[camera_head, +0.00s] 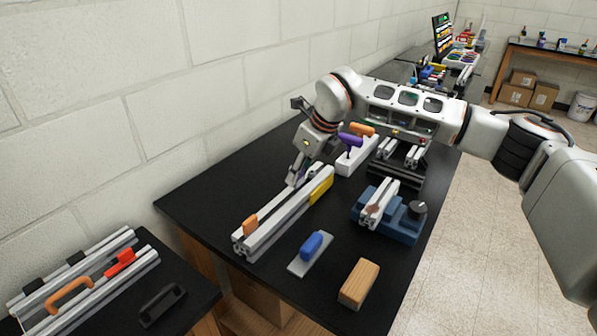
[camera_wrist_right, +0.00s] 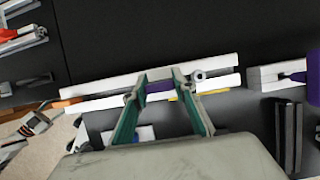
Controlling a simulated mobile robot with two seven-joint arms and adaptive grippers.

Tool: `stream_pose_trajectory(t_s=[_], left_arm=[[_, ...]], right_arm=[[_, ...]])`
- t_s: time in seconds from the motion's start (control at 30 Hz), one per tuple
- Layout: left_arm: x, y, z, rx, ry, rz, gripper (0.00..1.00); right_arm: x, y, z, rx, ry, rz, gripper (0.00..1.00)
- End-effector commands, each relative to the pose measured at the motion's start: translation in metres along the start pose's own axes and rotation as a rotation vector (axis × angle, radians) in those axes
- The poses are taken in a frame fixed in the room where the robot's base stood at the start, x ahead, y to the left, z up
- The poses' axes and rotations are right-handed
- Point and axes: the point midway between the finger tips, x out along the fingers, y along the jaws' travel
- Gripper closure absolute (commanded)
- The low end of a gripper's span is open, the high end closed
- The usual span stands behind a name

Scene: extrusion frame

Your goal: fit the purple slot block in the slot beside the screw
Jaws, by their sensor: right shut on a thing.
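A pale aluminium extrusion (camera_head: 275,222) lies on the black table, and its slotted rails (camera_wrist_right: 100,91) cross the wrist view. My right gripper (camera_head: 295,180) reaches down to its far end; the wrist view shows the two fingers (camera_wrist_right: 159,84) shut on the purple slot block (camera_wrist_right: 158,87). The block lies along the slot line, between the pale rails. I cannot tell whether it is seated. A round silver screw (camera_wrist_right: 198,76) is just right of the right finger in that view. In the head view the gripper hides block and screw.
A yellow piece (camera_head: 321,188) and an orange block (camera_head: 250,224) sit along the extrusion. A purple-handled tool (camera_head: 350,139) stands in a white holder behind. A blue fixture (camera_head: 398,226), a blue-handled float (camera_head: 311,246) and a wooden block (camera_head: 359,284) stand nearer, with bare table between.

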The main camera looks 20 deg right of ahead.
Motion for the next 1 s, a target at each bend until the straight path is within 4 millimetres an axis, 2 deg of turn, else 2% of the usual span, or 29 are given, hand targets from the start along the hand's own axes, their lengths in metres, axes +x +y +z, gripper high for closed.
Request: stream_pose_trajectory(t_s=[1.0], left_arm=[[0.005, 0.002, 0.009, 0.0, -0.003, 0.001, 0.53]], right_arm=[[0.018, 0.0, -0.008, 0.0, 0.0, 0.0, 0.98]])
